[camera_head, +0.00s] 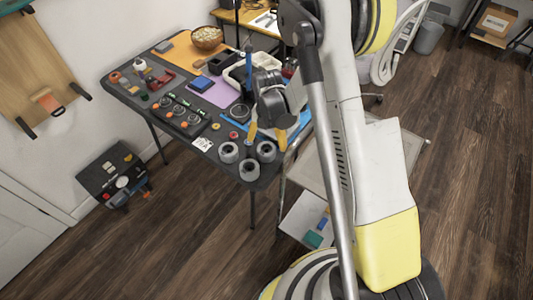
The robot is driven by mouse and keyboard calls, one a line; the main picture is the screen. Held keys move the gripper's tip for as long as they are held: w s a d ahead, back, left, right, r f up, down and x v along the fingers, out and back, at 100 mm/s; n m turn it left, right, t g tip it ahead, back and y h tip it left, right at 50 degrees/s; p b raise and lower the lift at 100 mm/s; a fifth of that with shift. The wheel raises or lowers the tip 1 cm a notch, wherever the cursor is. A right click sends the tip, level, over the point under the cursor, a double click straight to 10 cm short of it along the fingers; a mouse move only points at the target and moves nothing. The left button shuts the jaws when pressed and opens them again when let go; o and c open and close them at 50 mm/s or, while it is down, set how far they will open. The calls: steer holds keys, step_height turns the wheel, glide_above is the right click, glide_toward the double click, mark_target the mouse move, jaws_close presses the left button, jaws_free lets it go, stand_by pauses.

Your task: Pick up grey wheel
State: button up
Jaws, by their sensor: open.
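Several grey wheels stand close together at the near corner of the dark table (210,165). One grey wheel (228,153) is at the left of the group, one (249,170) is nearest the table's corner, and one (266,151) is at the right. My gripper (267,136), with yellow fingertips, is open and points down just behind the group in the picture. It seems empty. I cannot tell its height above the wheels. My gripper and arm hide part of the table's right side.
A dark tray with round parts (181,117) lies left of the wheels. A small red ring (233,135) lies near them. A wooden bowl (206,38), a purple sheet (216,92) and a blue box (200,83) are farther back. Wooden floor (180,245) lies clear in front.

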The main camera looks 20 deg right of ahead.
mark_target(266, 150)
step_height(266, 150, down, 5)
steer(key=shift+a+f+b, duration=0.1)
steer(key=shift+a+b, duration=0.05)
steer(key=shift+b, duration=0.95)
steer(key=shift+s, duration=0.1)
steer(key=c, duration=1.3)
steer(key=shift+c, duration=0.2)
steer(key=shift+r, duration=0.25)
